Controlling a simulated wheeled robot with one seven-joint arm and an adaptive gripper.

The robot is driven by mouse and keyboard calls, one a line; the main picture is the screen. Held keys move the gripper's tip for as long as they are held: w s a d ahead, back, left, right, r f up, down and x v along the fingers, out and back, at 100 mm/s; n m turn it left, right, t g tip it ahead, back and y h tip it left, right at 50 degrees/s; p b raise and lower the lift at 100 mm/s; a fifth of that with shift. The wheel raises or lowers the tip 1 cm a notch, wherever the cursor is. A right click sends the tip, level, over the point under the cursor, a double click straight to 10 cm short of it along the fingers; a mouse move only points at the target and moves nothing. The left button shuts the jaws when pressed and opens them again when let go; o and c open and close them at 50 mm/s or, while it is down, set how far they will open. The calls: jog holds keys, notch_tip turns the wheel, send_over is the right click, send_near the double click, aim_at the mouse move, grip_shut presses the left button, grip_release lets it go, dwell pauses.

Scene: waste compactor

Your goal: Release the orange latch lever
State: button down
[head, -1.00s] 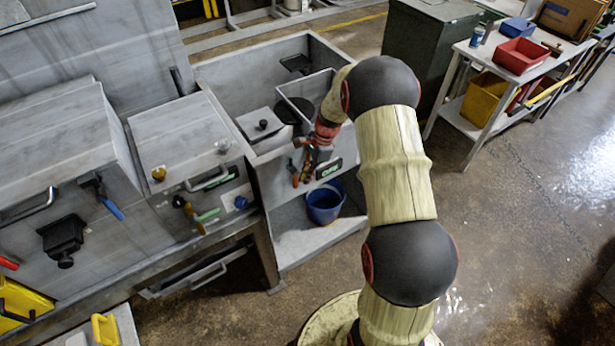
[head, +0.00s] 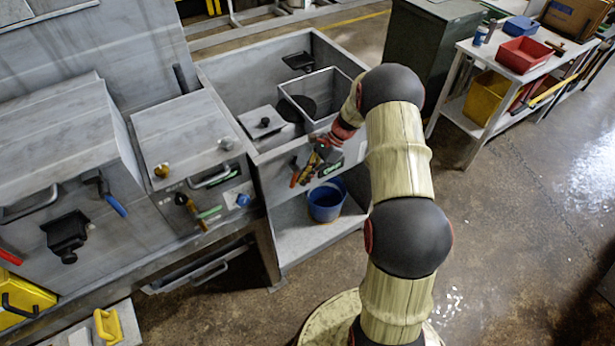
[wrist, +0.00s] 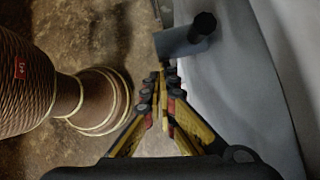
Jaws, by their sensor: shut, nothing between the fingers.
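The orange latch lever (head: 294,180) shows small in the head view, hanging low on the front face of the grey open bin, just left of my gripper. My gripper (head: 307,174) is shut and empty, with its yellow fingers pointing down in front of that face. I cannot tell whether it touches the lever. In the wrist view the fingertips of my gripper (wrist: 163,76) meet beside the grey face, and a grey block with a black round end (wrist: 187,38) lies beyond them. I cannot make out the orange lever there.
The grey open bin (head: 225,72) holds a smaller box. A blue bucket (head: 326,202) stands on the shelf below. Left of it are a grey box with an amber-handled lever (head: 190,208) and a blue-handled lever (head: 114,205). Floor to the right is clear.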

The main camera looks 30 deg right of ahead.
aim_at(292, 185)
jog(key=shift+a+r+y+p, duration=0.1)
jog(key=shift+a+y+p, duration=0.3)
jog(key=shift+a+y, duration=2.45)
jog(key=shift+d+r+y, duration=0.1)
jog(key=shift+d+y, duration=0.15)
